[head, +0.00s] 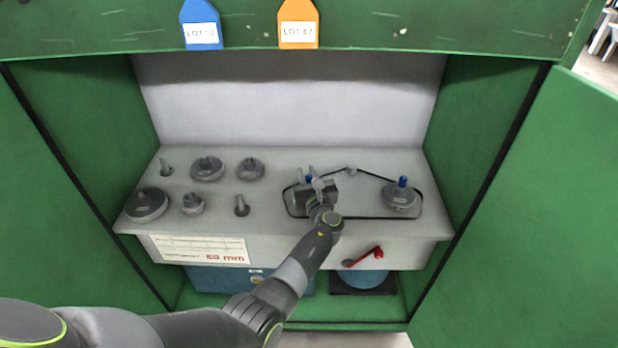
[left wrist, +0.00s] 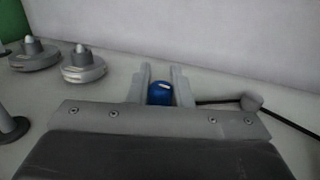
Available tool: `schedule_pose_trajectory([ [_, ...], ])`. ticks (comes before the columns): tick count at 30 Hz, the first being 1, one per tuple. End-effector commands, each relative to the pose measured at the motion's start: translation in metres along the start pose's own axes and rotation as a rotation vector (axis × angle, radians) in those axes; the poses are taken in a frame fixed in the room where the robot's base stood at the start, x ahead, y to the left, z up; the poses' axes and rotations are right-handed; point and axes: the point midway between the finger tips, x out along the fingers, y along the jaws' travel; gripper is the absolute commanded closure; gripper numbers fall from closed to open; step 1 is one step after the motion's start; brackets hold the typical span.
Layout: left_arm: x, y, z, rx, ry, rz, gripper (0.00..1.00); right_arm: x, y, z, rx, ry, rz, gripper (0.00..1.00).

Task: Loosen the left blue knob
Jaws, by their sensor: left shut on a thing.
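The left blue knob (left wrist: 160,93) sits between the fingers of my left gripper (left wrist: 160,84) in the left wrist view. In the head view only a bit of this knob (head: 309,178) shows beside my left gripper (head: 316,177), which is shut on it. The wheel under the knob is mostly hidden by the gripper. The right blue knob (head: 403,181) stands on top of a grey wheel (head: 399,197) at the right end of the black belt loop (head: 372,174). My right gripper is not in view.
Several grey wheels and pegs, such as a large wheel (head: 147,204), stand on the left of the shelf (head: 270,215). A small idler post (head: 351,170) touches the belt at the back. A red lever (head: 366,256) is on the shelf's front. Green walls and doors enclose both sides.

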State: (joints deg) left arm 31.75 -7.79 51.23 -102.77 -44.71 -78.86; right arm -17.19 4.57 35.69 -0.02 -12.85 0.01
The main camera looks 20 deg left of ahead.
Motion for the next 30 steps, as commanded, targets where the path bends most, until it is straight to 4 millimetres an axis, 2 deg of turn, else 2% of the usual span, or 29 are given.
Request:
schedule_pose_trajectory([
  [1, 0.002, -0.002, -0.001, -0.003, -0.008, 0.041, 1.00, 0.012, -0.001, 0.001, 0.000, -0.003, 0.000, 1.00],
  [12, 0.001, 0.004, -0.001, -0.002, -0.008, 0.311, 1.00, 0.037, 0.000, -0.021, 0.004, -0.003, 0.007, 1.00],
  [21, 0.000, 0.006, 0.002, -0.002, -0.006, 0.414, 1.00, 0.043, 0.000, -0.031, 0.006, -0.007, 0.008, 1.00],
  [30, 0.000, 0.007, 0.004, -0.002, -0.004, 0.435, 1.00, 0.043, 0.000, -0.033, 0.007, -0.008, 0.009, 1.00],
])
